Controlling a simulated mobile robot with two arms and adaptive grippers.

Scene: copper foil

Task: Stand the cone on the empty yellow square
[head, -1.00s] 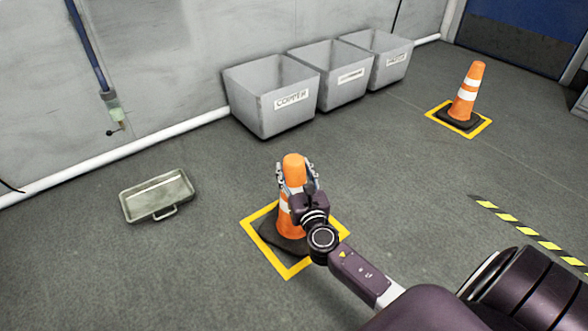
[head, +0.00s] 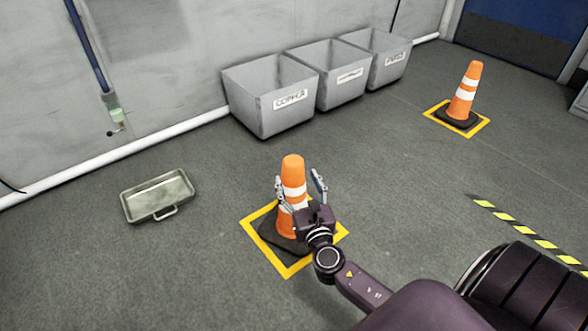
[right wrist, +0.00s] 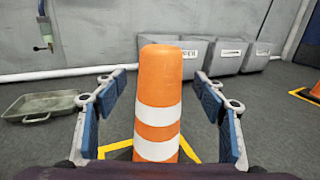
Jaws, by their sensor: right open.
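An orange cone (head: 293,172) with white bands and a dark base stands upright inside a yellow square (head: 284,269) on the floor. Its base lies within the yellow outline, part of it hidden behind my right gripper. My right gripper (head: 300,182) is open, with one finger on each side of the cone. In the right wrist view the cone (right wrist: 160,85) stands between the open fingers, with a gap on both sides. A second orange cone (head: 466,88) stands upright in another yellow square (head: 482,130) at the far right. My left gripper is not in view.
Grey bins (head: 268,113), one labelled copper, stand along the wall behind. A metal tray (head: 143,203) lies on the floor at the left. A yellow and black strip (head: 520,229) marks the floor at the right. Floor between is clear.

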